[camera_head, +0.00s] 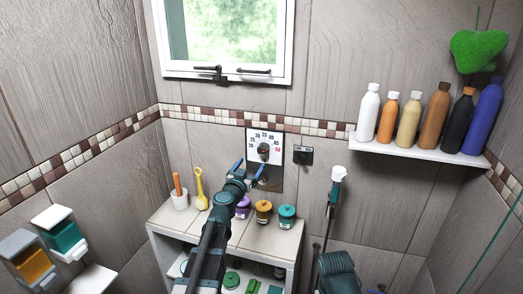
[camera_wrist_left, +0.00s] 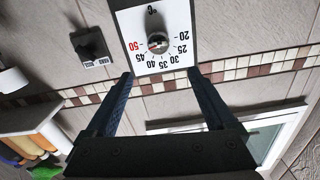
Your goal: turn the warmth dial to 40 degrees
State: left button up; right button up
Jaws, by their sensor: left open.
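The warmth dial is a round metallic knob (camera_head: 264,150) on a white plate (camera_head: 254,136) on the tiled wall, with numbers from 20 to a red 50. The knob also shows in the left wrist view (camera_wrist_left: 158,42), where the picture is turned over. I cannot clearly read its setting. My left gripper (camera_head: 250,168) is open and empty in front of the dial's lower part. In the left wrist view its two fingers (camera_wrist_left: 160,73) point toward the plate, one on each side of the knob's line, apart from the knob. My right gripper is out of view.
A small black control (camera_head: 303,154) is on the wall right of the dial. A low tiled shelf (camera_head: 170,215) below holds jars (camera_head: 287,217), a cup and a yellow scoop (camera_head: 200,190). A hand shower (camera_head: 338,175) stands at right. Bottles line a white wall shelf (camera_head: 400,150).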

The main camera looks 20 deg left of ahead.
aim_at(262, 149)
pick_arm(q)
jog(key=w, duration=1.3)
jog(key=shift+w+d, duration=0.25)
jog(key=shift+d, duration=0.05)
jog(key=c, duration=1.4)
